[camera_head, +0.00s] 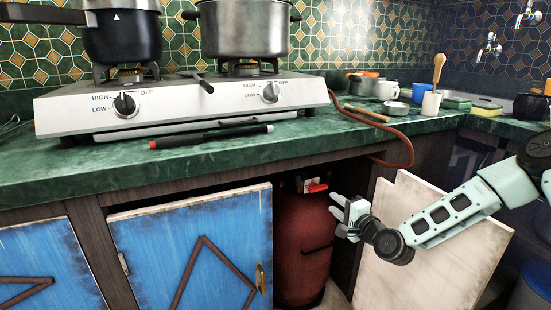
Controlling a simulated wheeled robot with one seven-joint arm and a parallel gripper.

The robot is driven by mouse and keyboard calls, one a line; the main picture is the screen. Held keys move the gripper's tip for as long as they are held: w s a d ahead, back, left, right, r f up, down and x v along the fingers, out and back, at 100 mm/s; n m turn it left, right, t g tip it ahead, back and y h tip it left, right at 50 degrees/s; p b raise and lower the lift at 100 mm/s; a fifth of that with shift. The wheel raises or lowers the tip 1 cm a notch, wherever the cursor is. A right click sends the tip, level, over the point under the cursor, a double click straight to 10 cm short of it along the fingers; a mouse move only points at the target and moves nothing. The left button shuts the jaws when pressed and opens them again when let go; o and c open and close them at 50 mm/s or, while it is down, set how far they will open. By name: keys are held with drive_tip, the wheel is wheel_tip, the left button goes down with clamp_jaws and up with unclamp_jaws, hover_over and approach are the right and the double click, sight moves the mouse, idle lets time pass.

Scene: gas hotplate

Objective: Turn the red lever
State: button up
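The red lever (318,187) sits on a pale valve block on top of a red gas cylinder (304,245). The cylinder stands inside the open cupboard under the counter. The lever points to the right, roughly level. My gripper (336,213) is just right of and slightly below the lever, in front of the cupboard opening, with its fingers pointing left. The fingers look spread apart with nothing between them. I see no contact with the lever.
A blue cupboard door (195,250) is left of the cylinder. A pale open door panel (425,260) stands right, behind my arm. Above, the counter edge (230,168) carries the gas hotplate (190,100) with pots. A red hose (409,150) hangs over the counter edge.

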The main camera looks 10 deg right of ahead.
drive_tip(key=s+a+r+n+g, duration=0.1)
drive_tip(key=s+a+n+g, duration=1)
drive_tip(key=s+a+n, duration=0.5)
drive_tip(key=s+d+r+n+g+h, duration=0.2)
drive_tip(key=s+r, duration=0.1)
drive_tip(key=s, duration=0.6)
drive_tip(key=s+d+r+n+g+h, duration=0.2)
drive_tip(key=s+r, duration=0.1)
drive_tip(key=s, duration=0.6)
drive_tip(key=s+d+r+n+g+h, duration=0.15)
drive_tip(key=s+r, duration=0.25)
drive_tip(key=s, duration=0.6)
wheel_tip(320, 180, up, 30)
drive_tip(key=p, duration=3)
drive_tip(key=shift+w+p, duration=0.4)
drive_tip(key=shift+w, duration=0.05)
